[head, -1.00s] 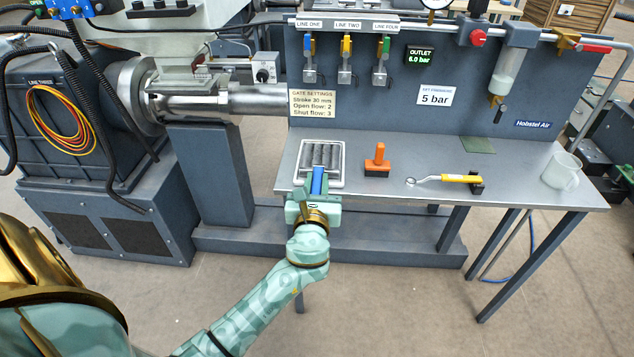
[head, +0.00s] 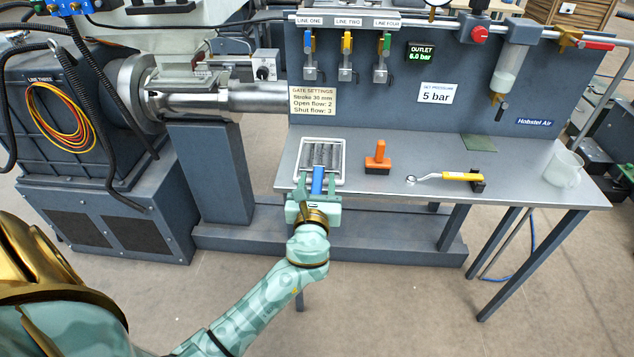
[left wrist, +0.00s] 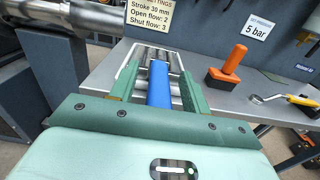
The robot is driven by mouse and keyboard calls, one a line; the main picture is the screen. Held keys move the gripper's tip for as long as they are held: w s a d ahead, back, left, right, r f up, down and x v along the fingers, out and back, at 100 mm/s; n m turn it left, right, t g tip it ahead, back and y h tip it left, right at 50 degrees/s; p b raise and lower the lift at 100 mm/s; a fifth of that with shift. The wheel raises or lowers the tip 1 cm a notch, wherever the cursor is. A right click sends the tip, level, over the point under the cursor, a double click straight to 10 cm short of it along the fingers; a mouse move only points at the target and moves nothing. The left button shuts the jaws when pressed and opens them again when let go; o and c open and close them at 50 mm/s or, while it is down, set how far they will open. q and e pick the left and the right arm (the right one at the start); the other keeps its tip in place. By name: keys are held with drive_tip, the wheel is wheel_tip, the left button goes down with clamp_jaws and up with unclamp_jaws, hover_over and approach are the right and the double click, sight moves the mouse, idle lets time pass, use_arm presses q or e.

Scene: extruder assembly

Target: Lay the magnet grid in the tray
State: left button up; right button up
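The magnet grid, several steel bars (head: 322,154) with a blue handle (head: 318,181), lies in the white-rimmed tray (head: 342,146) at the left end of the bench. The handle points toward me over the tray's near rim. My left gripper (head: 317,182) is open, with one green finger on each side of the handle. In the left wrist view the blue handle (left wrist: 160,84) stands between the spread fingers (left wrist: 158,82), with gaps on both sides, and the bars (left wrist: 152,54) lie beyond it. My right gripper is in neither view.
A clear jug (head: 563,169) and a green pad (head: 478,143) are farther right. The blue-grey panel (head: 500,80) rises behind. The steel barrel (head: 250,97) is at back left.

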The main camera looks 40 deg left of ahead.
use_arm(q)
drive_tip(key=o, duration=0.4)
drive_tip(key=shift+p+v, duration=0.35)
drive_tip(key=shift+v, duration=1.1)
drive_tip(key=v, duration=0.6)
drive_tip(key=shift+p, duration=0.35)
drive_tip(key=shift+s+f, duration=0.1)
drive_tip(key=shift+s, duration=0.05)
